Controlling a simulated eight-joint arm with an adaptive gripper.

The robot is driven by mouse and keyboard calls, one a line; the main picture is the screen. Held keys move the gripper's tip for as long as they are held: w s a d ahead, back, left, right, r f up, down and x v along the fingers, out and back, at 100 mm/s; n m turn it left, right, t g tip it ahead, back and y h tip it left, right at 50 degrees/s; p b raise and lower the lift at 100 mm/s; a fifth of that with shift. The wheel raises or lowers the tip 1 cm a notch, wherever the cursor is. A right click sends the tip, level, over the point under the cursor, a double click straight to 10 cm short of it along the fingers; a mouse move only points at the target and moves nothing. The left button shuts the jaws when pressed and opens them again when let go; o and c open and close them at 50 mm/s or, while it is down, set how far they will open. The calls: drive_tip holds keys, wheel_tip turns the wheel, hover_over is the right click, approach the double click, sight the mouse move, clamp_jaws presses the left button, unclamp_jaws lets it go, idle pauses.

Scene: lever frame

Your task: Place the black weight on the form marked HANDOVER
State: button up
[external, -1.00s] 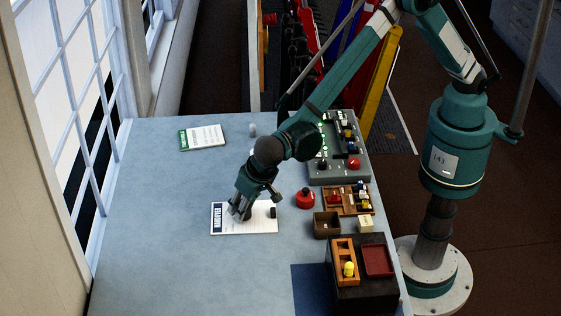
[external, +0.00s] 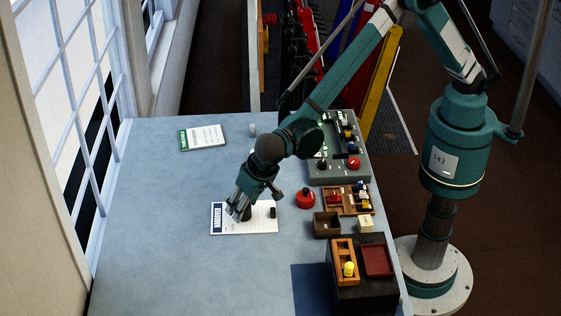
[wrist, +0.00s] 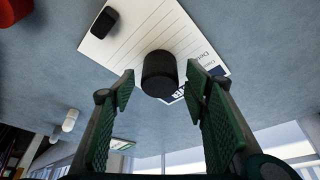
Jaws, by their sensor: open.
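The white form (external: 262,226) with a dark HANDOVER header lies on the blue-grey table; part of it also shows in the wrist view (wrist: 140,33). The black weight (wrist: 160,74), a short dark cylinder, stands on the form near its header end. My gripper (external: 239,211) is low over that end of the form. In the wrist view its green-padded fingers are spread to either side of the weight, with visible gaps. A smaller black block (wrist: 104,22) sits on the form, also seen in the external view (external: 273,212).
A red round object (external: 305,198) stands right of the form. Beyond it are a small brown box (external: 326,226), a wooden tray (external: 341,210) and a control panel (external: 337,172). Another form with a green header (external: 203,137) lies farther back. The table left of the form is clear.

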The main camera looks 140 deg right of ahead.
drive_tip(key=v, duration=1.1)
idle(0.5)
drive_tip(key=s+a+r+n+t+y, duration=0.15)
drive_tip(key=s+a+r+n, duration=0.25)
drive_tip(key=s+a+r, duration=0.6)
drive_tip(key=s+a+r+n+t, duration=0.2)
drive_tip(key=s+a+r+n, duration=0.45)
drive_tip(key=s, duration=0.65)
drive_tip(key=s+a+n+t+y, duration=0.1)
drive_tip(key=s+a+n, duration=0.1)
drive_tip(key=s, duration=0.7)
drive_tip(key=s+a+f+n+t+y, duration=0.1)
drive_tip(key=s+a+n, duration=0.2)
drive_tip(key=s, duration=0.6)
drive_tip(key=s+a+f+n+t+y, duration=0.1)
drive_tip(key=s+a+n, duration=0.1)
drive_tip(key=s+a, duration=0.3)
drive_tip(key=s, duration=0.4)
drive_tip(key=shift+s+a+t, duration=0.15)
drive_tip(key=shift+a+t, duration=0.2)
drive_tip(key=shift+a, duration=0.05)
